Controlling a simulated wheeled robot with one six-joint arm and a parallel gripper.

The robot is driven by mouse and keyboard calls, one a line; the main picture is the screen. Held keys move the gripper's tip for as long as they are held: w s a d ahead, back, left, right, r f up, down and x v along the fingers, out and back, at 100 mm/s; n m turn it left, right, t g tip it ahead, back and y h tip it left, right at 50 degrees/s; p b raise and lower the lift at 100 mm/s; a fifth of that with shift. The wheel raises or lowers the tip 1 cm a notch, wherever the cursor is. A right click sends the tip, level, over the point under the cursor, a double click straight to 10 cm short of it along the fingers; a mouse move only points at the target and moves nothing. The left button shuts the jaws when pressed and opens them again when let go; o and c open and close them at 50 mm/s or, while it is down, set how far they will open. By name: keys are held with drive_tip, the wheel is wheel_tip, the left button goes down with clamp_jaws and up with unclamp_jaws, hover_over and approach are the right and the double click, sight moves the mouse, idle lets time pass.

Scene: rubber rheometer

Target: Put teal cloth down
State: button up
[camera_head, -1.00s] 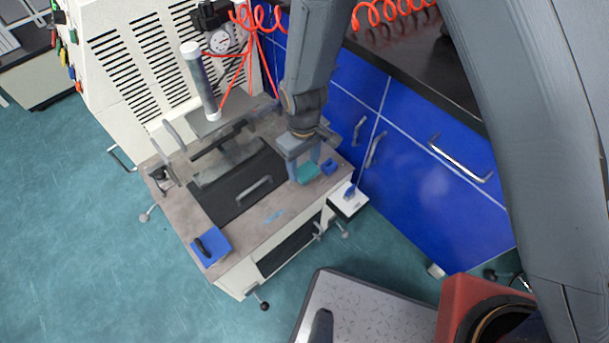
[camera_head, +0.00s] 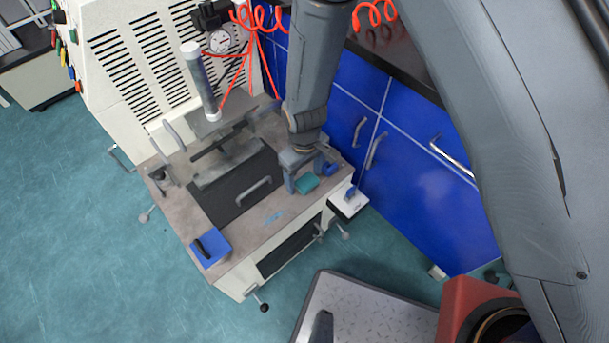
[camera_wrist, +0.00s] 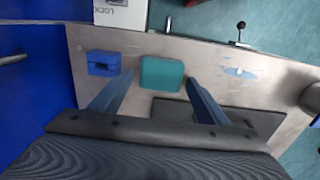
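The teal cloth (camera_head: 306,183) is a small folded block lying on the machine's work top, near its right front edge. In the wrist view the teal cloth (camera_wrist: 162,73) lies flat on the top, ahead of and between my fingers, with a gap on each side. My gripper (camera_head: 303,184) points down just behind the cloth. The wrist view shows my gripper (camera_wrist: 156,90) open and empty, its two fingers wide apart and not touching the cloth.
A small blue block (camera_wrist: 103,63) sits just left of the cloth in the wrist view. A dark plate with a handle (camera_head: 253,189) lies left of my gripper in the head view. A blue pad with a black handle (camera_head: 211,246) is at the front left corner. Blue cabinets (camera_head: 420,185) stand close right.

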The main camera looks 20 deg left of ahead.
sight(304, 178)
wheel_tip(304, 178, up, 12)
drive_tip(key=shift+r+p, duration=0.15)
drive_tip(key=shift+p, duration=0.25)
idle(0.4)
idle(0.3)
